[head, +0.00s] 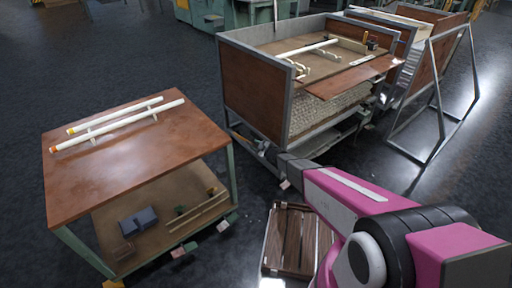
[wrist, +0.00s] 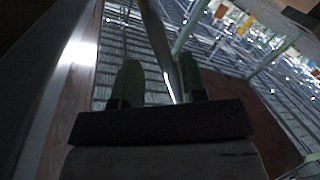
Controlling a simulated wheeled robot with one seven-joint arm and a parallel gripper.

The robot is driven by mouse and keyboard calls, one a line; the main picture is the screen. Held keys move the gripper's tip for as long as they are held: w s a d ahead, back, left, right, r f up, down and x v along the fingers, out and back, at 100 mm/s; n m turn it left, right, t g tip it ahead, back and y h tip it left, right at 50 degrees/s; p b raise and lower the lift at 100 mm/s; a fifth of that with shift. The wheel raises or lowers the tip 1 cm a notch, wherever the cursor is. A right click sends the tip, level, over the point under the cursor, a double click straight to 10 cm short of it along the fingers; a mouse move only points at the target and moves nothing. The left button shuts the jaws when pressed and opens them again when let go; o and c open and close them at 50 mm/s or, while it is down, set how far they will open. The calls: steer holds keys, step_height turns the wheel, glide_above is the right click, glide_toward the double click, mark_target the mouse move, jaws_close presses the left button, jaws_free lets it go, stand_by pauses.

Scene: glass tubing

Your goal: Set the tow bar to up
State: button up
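A grey metal bar, seemingly the tow bar (wrist: 158,38), runs down the wrist view between the two green fingers of my gripper (wrist: 160,82). It lies close to the right finger, with a gap to the left finger, so the fingers look open around it. Whether the right finger touches it I cannot tell. In the head view my arm reaches to the low front corner of the brown-panelled cart (head: 250,97). There the gripper and the bar are small and hard to separate, and the bar's tilt is unclear.
A brown-topped table (head: 130,160) with white glass tubes (head: 118,125) and a lower shelf stands left. A metal-framed rack (head: 435,100) stands right. Dark floor is free between table and cart.

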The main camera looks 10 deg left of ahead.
step_height(320, 180, up, 4)
steer(key=shift+s+r, duration=0.1)
steer(key=shift+r, duration=0.15)
steer(key=s+a+r, duration=0.6)
steer(key=s, duration=0.3)
steer(key=shift+s+r, duration=0.25)
steer(key=shift+s, duration=0.15)
